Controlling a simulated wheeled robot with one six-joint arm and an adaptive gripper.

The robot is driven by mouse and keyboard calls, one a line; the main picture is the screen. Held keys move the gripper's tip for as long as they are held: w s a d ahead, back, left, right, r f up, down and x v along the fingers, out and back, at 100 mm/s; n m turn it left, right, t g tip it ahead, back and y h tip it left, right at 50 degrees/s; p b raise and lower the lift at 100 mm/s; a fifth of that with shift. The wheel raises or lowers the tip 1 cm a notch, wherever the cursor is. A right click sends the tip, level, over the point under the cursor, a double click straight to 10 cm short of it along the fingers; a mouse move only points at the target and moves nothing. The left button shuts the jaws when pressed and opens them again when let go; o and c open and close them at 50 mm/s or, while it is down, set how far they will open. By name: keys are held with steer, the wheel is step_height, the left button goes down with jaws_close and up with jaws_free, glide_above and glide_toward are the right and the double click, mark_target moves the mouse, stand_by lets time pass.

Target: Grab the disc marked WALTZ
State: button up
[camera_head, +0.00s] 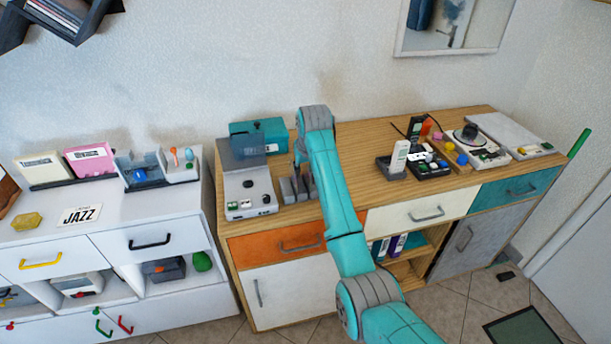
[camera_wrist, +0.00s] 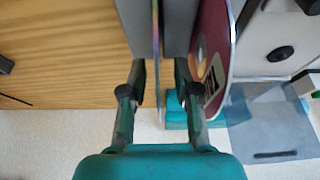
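In the wrist view, my gripper (camera_wrist: 160,75) is open, with its two fingers apart. A thin disc (camera_wrist: 156,45) stands edge-on between the fingers, and no finger visibly touches it. Its face and marking are hidden. A dark red disc (camera_wrist: 216,40) with an orange centre and a white label stands to the right, partly behind the right finger; its writing is unreadable. Grey rack dividers (camera_wrist: 180,22) stand between and beside the discs. In the head view, the grey rack (camera_head: 288,190) sits on the wooden cabinet, and my arm hides the fingers. I cannot tell which disc is marked WALTZ.
A grey player with a raised clear lid (camera_head: 248,190) stands just left of the rack, with a teal box (camera_head: 272,130) behind. Several small devices, including a black tray (camera_head: 391,169), stand farther right. A white cabinet (camera_head: 150,207) with a JAZZ card (camera_head: 80,215) is at left.

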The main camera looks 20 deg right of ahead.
jaws_close()
steer(key=shift+r, duration=0.1)
